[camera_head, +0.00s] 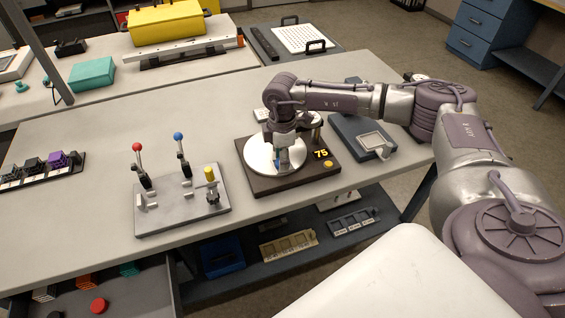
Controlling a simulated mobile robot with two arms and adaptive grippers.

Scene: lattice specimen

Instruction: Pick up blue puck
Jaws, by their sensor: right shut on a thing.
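The blue puck (278,163) shows as a small patch of blue at the fingertips of my right gripper (283,160). The gripper points down and is shut on it, over a round white plate (258,158) on a dark brown base (262,187) with a yellow "75" on it. The fingers hide most of the puck, and I cannot tell whether it touches the plate. My left gripper is not in view.
A grey plate (155,222) with red- and blue-knobbed levers and a yellow-topped post stands left of the base. A dark device with a screen (372,143) stands to the right. The table is clear at front left. An open drawer (85,300) sits below.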

